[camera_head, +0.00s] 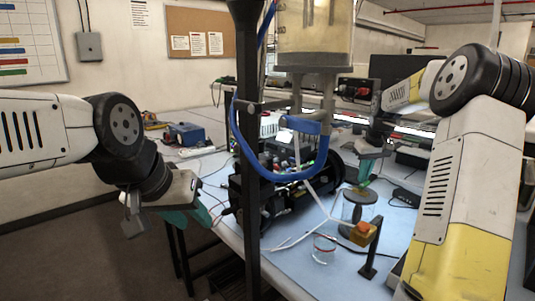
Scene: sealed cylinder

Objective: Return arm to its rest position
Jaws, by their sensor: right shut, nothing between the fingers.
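My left gripper (200,216), with teal fingers, hangs at the left in front of the table's left edge. It is seen side-on, and I cannot tell whether its fingers are apart. My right gripper (362,180), also teal-fingered, is shut and empty. It points down just above a clear cylinder (349,212) with a dark round lid (361,196) on the blue-covered table (300,277). I cannot tell whether the fingertips touch the lid. My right arm reaches in from the right, bent at a black elbow joint.
A small clear beaker (323,250) and an orange block on a black stand (364,234) are in front of the cylinder. A dark post (249,150), blue hose (272,172) and overhead tank (314,30) crowd the middle. Black equipment (285,200) stands behind. Open floor lies left.

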